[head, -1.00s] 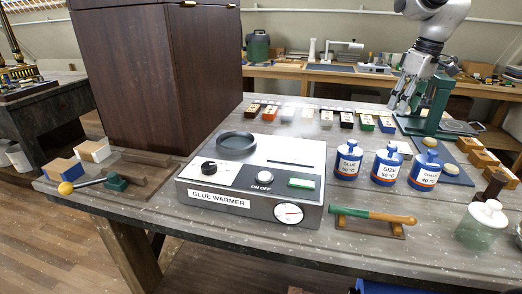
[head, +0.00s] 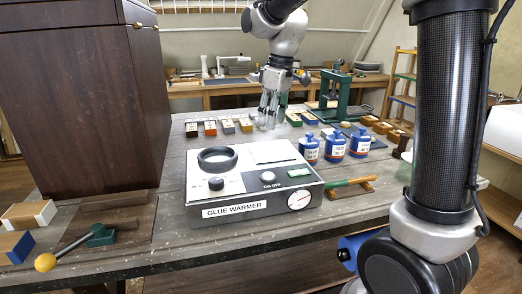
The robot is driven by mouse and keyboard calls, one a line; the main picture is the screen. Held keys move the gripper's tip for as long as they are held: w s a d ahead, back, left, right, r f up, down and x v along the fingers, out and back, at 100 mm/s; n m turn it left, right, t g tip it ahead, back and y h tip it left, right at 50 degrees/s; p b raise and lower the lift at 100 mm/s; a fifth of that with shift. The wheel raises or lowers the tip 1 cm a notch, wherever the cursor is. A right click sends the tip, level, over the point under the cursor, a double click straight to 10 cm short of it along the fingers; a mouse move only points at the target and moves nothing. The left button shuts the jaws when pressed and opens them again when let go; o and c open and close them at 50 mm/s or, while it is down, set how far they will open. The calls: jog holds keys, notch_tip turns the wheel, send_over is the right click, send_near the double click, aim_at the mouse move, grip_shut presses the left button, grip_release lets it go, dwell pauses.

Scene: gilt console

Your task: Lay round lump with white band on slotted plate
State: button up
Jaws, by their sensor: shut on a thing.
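My gripper (head: 268,122) points down behind the glue warmer, over the back of the bench near the row of small coloured boxes. Its fingers are close together on something small. I take this to be the round lump, but its shape and white band cannot be made out. The glue warmer (head: 228,194) is a grey box with a pale top, a dark ring and a thin dark slot line. I cannot tell for sure whether that top is the slotted plate. My gripper is apart from it.
Blue labelled jars (head: 334,146) stand right of the warmer. A green press (head: 340,92) stands behind them. A green-and-orange handled tool (head: 348,184) lies at the front right. A dark cabinet (head: 70,110) fills the left.

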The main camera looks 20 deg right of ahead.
aim_at(271, 151)
notch_tip(271, 151, down, 8)
jog(key=shift+d+f, duration=0.1)
jog(key=shift+f, duration=0.1)
dwell(0.3)
jog(key=o, duration=1)
jog(key=shift+c, duration=0.2)
notch_tip(271, 151, up, 12)
jog(key=s+d, duration=0.1)
jog(key=s+d+f+m+t, duration=0.1)
jog(key=s+d+m, duration=0.2)
jog(key=s, duration=0.5)
jog(key=s+d+f+m+t, duration=0.1)
jog(key=s+d+m, duration=0.2)
jog(key=s+d, duration=0.3)
jog(key=s+d+f+m+t+h, duration=0.1)
jog(key=s+d+f+m, duration=0.1)
jog(key=s, duration=0.9)
jog(key=d+m, duration=0.1)
jog(key=d, duration=0.1)
jog(key=shift+s+d, duration=0.15)
jog(key=shift+d, duration=0.15)
